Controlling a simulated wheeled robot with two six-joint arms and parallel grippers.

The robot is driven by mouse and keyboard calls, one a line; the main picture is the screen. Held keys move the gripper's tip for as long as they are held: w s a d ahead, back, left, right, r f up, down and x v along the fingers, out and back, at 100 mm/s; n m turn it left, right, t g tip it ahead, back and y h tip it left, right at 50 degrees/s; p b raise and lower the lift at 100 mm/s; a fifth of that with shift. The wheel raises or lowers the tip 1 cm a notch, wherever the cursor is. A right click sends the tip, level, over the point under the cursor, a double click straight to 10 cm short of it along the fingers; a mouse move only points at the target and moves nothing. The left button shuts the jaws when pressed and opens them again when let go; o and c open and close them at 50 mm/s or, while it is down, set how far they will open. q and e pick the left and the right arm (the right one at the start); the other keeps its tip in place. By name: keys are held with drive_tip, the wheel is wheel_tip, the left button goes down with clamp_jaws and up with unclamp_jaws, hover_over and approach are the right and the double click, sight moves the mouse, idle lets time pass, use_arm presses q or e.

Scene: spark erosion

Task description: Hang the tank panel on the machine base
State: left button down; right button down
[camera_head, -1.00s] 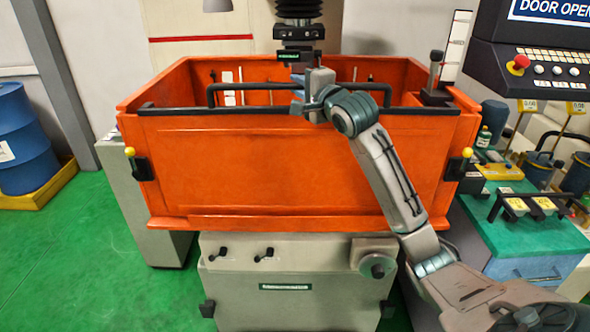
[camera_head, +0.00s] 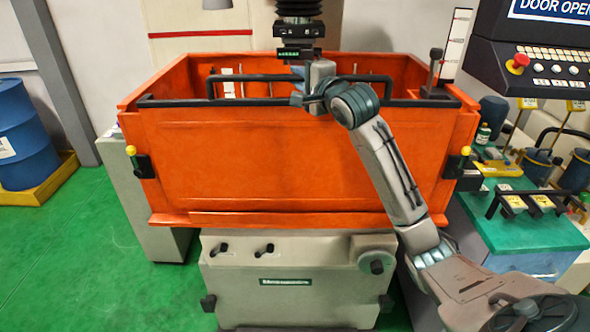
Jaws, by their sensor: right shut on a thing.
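The tank panel (camera_head: 270,155) is a wide orange plate with a black top rail and a raised black bar handle (camera_head: 240,75). It stands upright across the front of the orange tank, above the grey machine base (camera_head: 300,300). Whether it is seated or held slightly off cannot be told. My right gripper (camera_head: 308,97) is at the handle and top rail, right of the panel's middle, and is shut on the handle. Its fingertips are partly hidden behind its wrist. My right arm crosses the panel's right half. My left gripper is not in view.
Black latches with yellow knobs sit at the left (camera_head: 137,160) and right (camera_head: 459,162) of the panel. The machine head (camera_head: 298,30) hangs above the tank. A cart (camera_head: 525,230) with tools stands at right, below a control console (camera_head: 540,60). A blue drum (camera_head: 25,140) stands far left.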

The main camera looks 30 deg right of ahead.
drive_tip(key=shift+r, duration=0.55)
drive_tip(key=shift+s+a+r+p, duration=0.1)
drive_tip(key=shift+s+r+p, duration=0.05)
drive_tip(key=shift+r+p, duration=1)
drive_tip(key=shift+t, duration=0.3)
drive_tip(key=shift+s+a, duration=0.1)
drive_tip(key=shift+s, duration=0.05)
idle(0.7)
drive_tip(key=s+a+p, duration=0.2)
drive_tip(key=s+a, duration=0.6)
drive_tip(key=s, duration=0.5)
drive_tip(key=shift+s+a, duration=0.2)
drive_tip(key=shift+s, duration=0.2)
idle(0.8)
idle(0.3)
